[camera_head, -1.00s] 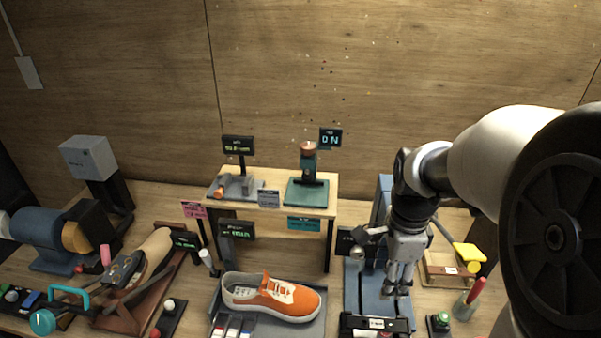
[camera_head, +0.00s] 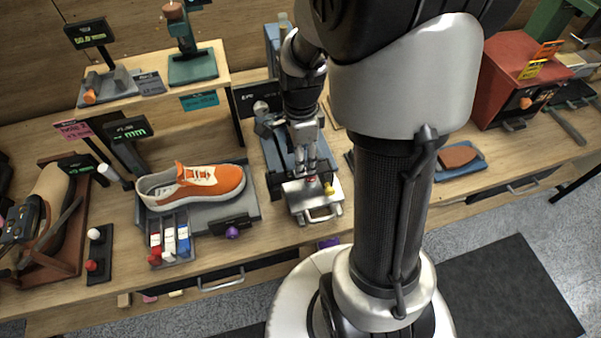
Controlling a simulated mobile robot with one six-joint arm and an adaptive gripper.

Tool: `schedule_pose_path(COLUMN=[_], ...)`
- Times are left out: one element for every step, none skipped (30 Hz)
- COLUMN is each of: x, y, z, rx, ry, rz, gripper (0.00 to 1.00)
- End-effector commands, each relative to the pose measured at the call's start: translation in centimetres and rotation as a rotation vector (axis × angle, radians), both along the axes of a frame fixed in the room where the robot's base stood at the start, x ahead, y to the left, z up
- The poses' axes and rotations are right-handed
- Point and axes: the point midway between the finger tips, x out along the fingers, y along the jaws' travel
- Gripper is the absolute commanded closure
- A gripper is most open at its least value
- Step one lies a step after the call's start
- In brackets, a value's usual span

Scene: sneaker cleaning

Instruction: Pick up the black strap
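My gripper (camera_head: 309,176) points down over a silver tray-like box (camera_head: 312,206) with a front handle, in front of a blue machine. Its fingertips are small here, and I cannot tell whether they are apart or hold anything. A small red piece shows beside them. No loose strap can be made out for certain. A dark band-like piece (camera_head: 22,222) lies over the tan shoe form at the far left, well away from my gripper; it may be the black strap.
An orange sneaker (camera_head: 200,183) lies on a grey stand (camera_head: 252,206), with small coloured bottles (camera_head: 169,242) in front. A wooden shelf (camera_head: 130,98) stands behind. A red machine (camera_head: 508,82) stands at the right. My arm covers much of the bench's middle.

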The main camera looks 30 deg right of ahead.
Motion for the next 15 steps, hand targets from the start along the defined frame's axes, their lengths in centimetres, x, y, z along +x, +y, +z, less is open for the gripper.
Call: schedule_pose_path(x=[-0.2,-0.2,-0.3,-0.4,-0.5,-0.5,-0.5,-0.5,-0.4,-0.4,-0.4,-0.4,-0.4,-0.4,-0.4], y=[-0.1,-0.2,-0.3,-0.3,-0.4,-0.3,-0.3,-0.3,-0.3,-0.4,-0.4,-0.4,-0.4,-0.4,-0.4], z=[-0.9,-1.3,-2.0,-2.5,-3.0,-3.6,-4.0,-4.3,-4.6,-4.7,-4.7,-4.7,-4.6,-4.6,-4.5], rx=[0.001,0.001,0.001,0.001,0.001,0.001,0.001,0.001,0.001,0.0,0.0,0.0,0.0,0.0,0.0], ry=[0.002,0.002,0.003,0.003,0.003,0.003,0.004,0.004,0.002,0.001,0.0,0.0,0.0,0.0,0.0], rz=[-0.001,-0.001,-0.001,-0.001,-0.001,0.0,0.0,0.0,0.0,0.0,0.0,0.0,0.0,0.0,0.0], gripper=[0.5,0.5,0.5,0.5,0.5,0.5,0.5,0.5,0.5,0.5,0.5,0.5,0.5,0.5,0.5])
